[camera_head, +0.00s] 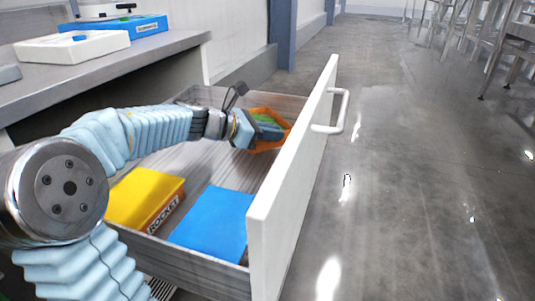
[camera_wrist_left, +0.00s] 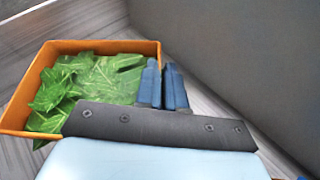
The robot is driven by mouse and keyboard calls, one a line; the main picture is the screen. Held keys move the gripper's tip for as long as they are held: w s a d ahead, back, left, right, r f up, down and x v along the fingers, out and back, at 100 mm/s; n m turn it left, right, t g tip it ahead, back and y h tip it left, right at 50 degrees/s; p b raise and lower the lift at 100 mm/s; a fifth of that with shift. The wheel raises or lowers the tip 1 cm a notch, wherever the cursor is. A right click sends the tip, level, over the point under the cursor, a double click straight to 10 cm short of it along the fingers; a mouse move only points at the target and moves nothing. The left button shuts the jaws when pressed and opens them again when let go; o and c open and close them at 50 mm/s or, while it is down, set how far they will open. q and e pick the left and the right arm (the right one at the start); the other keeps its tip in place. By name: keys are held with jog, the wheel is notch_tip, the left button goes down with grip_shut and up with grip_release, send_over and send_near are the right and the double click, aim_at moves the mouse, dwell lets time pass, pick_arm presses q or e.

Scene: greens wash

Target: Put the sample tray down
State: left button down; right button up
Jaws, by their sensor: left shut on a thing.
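The sample tray is an orange open tray (camera_head: 262,151) holding green leaves, inside the open drawer toward its far end. It also shows in the left wrist view (camera_wrist_left: 28,103), where leaves cover much of its floor. My left gripper (camera_head: 246,129) reaches over the drawer and is shut on the tray's near side wall. In the left wrist view its blue fingers (camera_wrist_left: 164,86) are close together at the tray's right edge. I cannot tell whether the tray's underside touches the drawer floor. My right gripper is not in view.
The drawer has a white front (camera_head: 290,175) with a handle (camera_head: 341,110). A yellow ROCKET box (camera_head: 147,196) and a blue box (camera_head: 215,221) lie in its near part. A grey counter (camera_head: 95,72) stands at left. The floor at right is open.

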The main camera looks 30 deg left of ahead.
aim_at(269, 146)
pick_arm(q)
notch_tip(269, 146, down, 4)
jog(key=shift+f+b, duration=0.1)
jog(key=shift+b, duration=0.35)
jog(key=shift+f, duration=0.1)
jog(key=c, duration=1.2)
grip_release()
jog(key=shift+c, duration=0.2)
jog(key=shift+r, duration=0.25)
jog(key=p+v, duration=0.1)
jog(key=v, duration=1.1)
jog(key=shift+f, duration=0.1)
